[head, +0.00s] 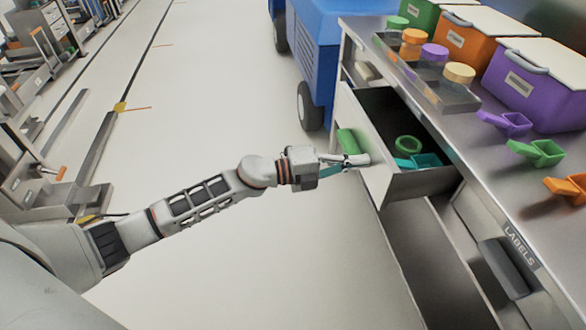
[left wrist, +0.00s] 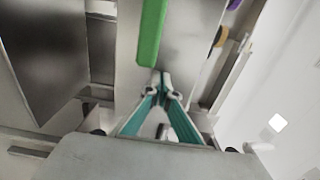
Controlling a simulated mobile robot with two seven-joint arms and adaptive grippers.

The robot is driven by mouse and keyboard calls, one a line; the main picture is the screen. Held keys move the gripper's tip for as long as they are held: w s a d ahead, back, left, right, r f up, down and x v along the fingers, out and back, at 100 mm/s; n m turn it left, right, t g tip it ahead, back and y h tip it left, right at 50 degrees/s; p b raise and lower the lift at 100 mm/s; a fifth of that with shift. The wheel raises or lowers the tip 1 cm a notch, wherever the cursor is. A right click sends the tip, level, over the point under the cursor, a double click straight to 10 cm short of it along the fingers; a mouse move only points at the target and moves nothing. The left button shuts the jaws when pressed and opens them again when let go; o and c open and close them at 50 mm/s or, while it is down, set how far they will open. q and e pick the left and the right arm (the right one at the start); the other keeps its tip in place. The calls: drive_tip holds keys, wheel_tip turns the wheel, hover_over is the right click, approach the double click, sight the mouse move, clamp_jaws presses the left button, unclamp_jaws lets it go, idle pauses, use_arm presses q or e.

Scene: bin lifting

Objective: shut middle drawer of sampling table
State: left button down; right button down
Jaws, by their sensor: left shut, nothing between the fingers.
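A drawer with a pale front (head: 372,160) stands pulled out of the metal sampling table (head: 482,170). A green handle (head: 347,141) is on its front; this handle also shows in the left wrist view (left wrist: 152,32). Inside lie a green ring (head: 407,146) and a teal scoop (head: 418,161). My left gripper (head: 364,160) is shut and empty, its tips at the drawer front just below the handle. In the left wrist view my left gripper (left wrist: 161,76) points at the front panel (left wrist: 128,68); I cannot tell whether it touches. My right gripper is not in view.
On the tabletop stand green, orange and purple bins (head: 540,85), a tray of coloured round lids (head: 450,97) and several scoops (head: 540,152). A blue wheeled unit (head: 335,45) stands behind the drawer. The floor (head: 215,110) left of the table is clear.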

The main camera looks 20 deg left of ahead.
sight(409, 160)
use_arm(q)
drive_tip(key=x, duration=0.9)
drive_tip(key=b+x, duration=0.1)
drive_tip(key=x, duration=0.4)
drive_tip(key=shift+s+f, duration=0.1)
drive_tip(key=shift+f, duration=0.2)
drive_tip(key=x, duration=0.4)
drive_tip(key=shift+a+b, duration=0.1)
drive_tip(key=shift+b, duration=0.25)
drive_tip(key=shift+x, duration=0.8)
drive_tip(key=shift+r, duration=0.25)
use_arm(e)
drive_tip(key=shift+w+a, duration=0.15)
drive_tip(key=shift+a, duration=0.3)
use_arm(q)
drive_tip(key=shift+r, duration=0.1)
drive_tip(key=shift+a, duration=0.2)
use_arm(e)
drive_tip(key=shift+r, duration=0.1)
